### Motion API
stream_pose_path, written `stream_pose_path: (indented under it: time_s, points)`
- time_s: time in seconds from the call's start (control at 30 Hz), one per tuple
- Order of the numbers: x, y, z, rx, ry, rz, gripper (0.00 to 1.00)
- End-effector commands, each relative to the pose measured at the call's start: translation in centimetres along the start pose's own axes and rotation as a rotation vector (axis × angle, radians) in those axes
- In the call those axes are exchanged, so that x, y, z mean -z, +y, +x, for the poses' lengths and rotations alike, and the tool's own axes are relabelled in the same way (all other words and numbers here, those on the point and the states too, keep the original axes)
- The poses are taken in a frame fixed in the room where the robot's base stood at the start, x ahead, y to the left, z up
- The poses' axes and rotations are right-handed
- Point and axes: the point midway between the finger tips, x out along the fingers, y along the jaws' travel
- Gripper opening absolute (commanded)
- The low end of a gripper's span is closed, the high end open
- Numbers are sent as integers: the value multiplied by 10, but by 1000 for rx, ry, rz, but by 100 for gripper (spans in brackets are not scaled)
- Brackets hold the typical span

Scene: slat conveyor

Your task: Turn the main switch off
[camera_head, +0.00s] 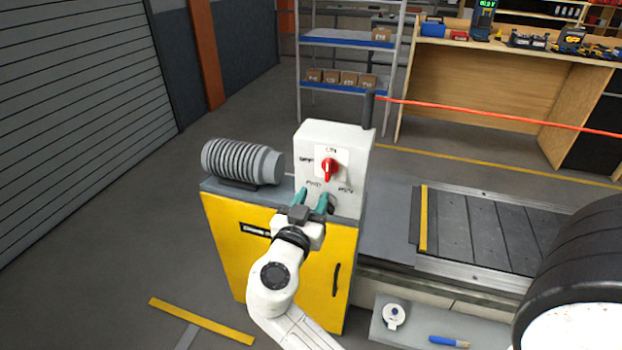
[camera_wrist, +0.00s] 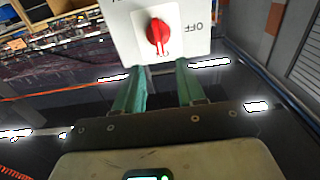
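The main switch is a red rotary knob (camera_head: 329,169) on a white plate on the front of a white control box (camera_head: 350,145). Its handle stands upright, in line with the ON label above it; OFF is printed to its left. In the wrist view the knob (camera_wrist: 158,34) is at the top, upside down, with OFF on its right and a white mark at its lower end. My gripper (camera_head: 312,197) is below the knob in the head view, its two teal fingers apart and empty. In the wrist view the fingertips (camera_wrist: 160,66) are also apart, and the knob is not between them.
FWD and REV labels are lower on the box, partly behind my gripper. The box stands on a yellow cabinet (camera_head: 265,240) beside a grey ribbed motor (camera_head: 243,163). The slat conveyor (camera_head: 490,232) runs right. A dark post (camera_head: 369,110) rises at the box's back right.

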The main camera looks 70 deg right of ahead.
Motion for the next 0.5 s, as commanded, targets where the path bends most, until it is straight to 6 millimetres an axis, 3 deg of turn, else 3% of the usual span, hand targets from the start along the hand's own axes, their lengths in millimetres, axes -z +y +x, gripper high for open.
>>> stream_pose_path:
  time_s: [0.3,0.5]
  points:
    - [2,1,57,-5,-2,-2,39]
    - [1,1,84,-3,-3,0,39]
